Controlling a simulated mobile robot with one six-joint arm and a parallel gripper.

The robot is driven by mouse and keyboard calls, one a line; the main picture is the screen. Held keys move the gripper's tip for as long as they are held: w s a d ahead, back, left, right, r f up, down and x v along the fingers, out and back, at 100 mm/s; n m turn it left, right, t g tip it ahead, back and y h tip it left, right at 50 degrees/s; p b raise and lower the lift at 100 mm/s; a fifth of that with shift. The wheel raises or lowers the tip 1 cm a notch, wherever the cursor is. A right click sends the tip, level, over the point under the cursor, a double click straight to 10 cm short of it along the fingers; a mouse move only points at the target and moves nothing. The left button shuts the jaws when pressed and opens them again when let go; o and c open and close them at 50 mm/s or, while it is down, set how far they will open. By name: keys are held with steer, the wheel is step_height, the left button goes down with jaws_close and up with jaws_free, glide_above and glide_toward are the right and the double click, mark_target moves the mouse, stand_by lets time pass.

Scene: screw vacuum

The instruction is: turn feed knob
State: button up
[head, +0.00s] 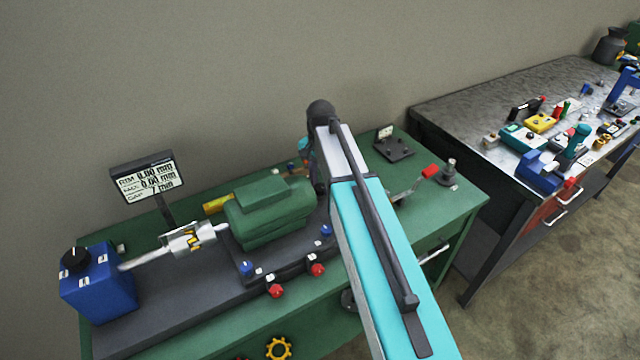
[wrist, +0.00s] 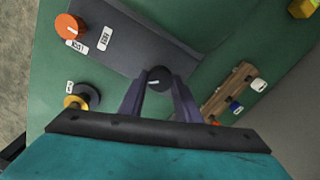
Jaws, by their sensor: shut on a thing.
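In the wrist view a small round black knob (wrist: 159,77) with a light pointer line sits at the edge of a dark grey plate. My gripper (wrist: 159,84) is shut on this knob, with one dark finger on each side of it. An orange knob (wrist: 70,27) stands apart at the upper left, with two small white labels (wrist: 105,38) beside it; their print is hard to read, though one may say FEED. In the head view my arm hides the gripper and the held knob.
In the head view a green motor (head: 268,212) and a blue box with a black dial (head: 98,282) stand on the green bench (head: 455,208). A display (head: 148,178) stands behind them. A crowded second table (head: 470,95) is at the right. A yellow-and-black knob (wrist: 82,98) is left of my gripper.

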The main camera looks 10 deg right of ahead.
mark_target(321, 187)
steer(key=shift+s, duration=0.1)
stand_by(0.3)
steer(key=o, duration=1.1)
steer(key=shift+c, duration=0.2)
steer(key=shift+r, duration=0.1)
steer(key=shift+r+b, duration=0.35)
steer(key=shift+r, duration=0.75)
step_height(321, 187, up, 11)
steer(key=b, duration=0.2)
steer(key=shift+r, duration=0.2)
